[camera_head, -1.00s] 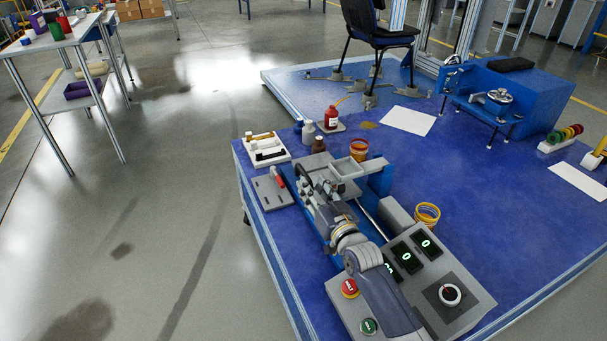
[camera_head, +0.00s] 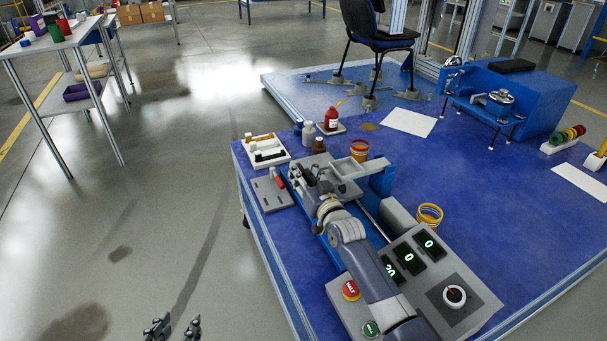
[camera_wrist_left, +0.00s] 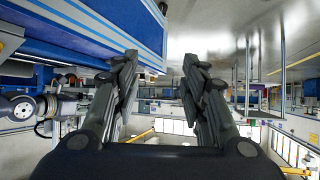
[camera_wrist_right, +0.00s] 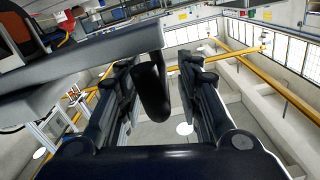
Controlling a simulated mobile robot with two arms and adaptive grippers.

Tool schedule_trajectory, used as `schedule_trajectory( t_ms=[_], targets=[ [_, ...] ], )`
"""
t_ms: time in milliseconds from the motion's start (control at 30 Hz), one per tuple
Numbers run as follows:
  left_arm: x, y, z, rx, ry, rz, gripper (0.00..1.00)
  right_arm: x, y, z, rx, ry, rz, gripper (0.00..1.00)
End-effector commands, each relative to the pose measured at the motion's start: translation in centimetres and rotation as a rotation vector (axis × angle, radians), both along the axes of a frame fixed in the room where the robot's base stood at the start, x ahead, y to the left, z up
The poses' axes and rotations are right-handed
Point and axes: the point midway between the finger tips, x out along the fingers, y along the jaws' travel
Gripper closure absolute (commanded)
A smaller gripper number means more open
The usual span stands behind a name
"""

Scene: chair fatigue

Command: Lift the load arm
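A grey bar (camera_wrist_right: 85,65) with a dark rounded handle (camera_wrist_right: 151,92) hanging from its end crosses the right wrist view; it looks like the load arm. My right gripper (camera_wrist_right: 160,65) is open, with the handle between its fingers and a gap on the right side. In the head view my right gripper (camera_head: 304,178) is over the grey and blue fixture (camera_head: 381,178) on the blue table, and my arm hides much of the fixture. My left gripper (camera_head: 173,328) is open and empty over the floor, left of the table; it also shows in the left wrist view (camera_wrist_left: 160,60).
A control box (camera_head: 468,318) with lit displays, a red button (camera_head: 351,290) and a dial (camera_head: 454,296) stands under and beside my right arm.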

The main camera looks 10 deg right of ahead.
Motion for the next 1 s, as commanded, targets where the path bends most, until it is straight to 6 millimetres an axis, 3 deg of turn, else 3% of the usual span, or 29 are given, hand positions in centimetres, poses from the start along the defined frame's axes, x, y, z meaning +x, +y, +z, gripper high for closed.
schedule_trajectory(
  t_ms=[67, 200, 233, 667, 1000],
  targets=[
    [0.0, 0.0, 0.0, 0.0, 0.001, 0.0, 0.6, 0.0, 0.0, 0.0, 0.0, 0.0, 0.0, 0.67],
    [0.0, 0.0, 0.0, 0.0, 0.001, 0.0, 0.6, 0.0, 0.0, 0.0, 0.0, 0.0, 0.0, 0.96],
    [0.0, 0.0, 0.0, 0.0, 0.001, 0.0, 0.6, 0.0, 0.0, 0.0, 0.0, 0.0, 0.0, 1.0],
    [-0.1, 0.0, -0.1, 0.002, 0.009, 0.0, 0.6, 0.0, 0.0, 0.0, 0.002, 0.002, 0.0, 1.0],
    [-2.1, 0.9, -2.0, 0.031, 0.137, 0.011, 0.6, 0.0, -0.2, 0.7, 0.026, 0.007, -0.001, 1.0]
  ],
)
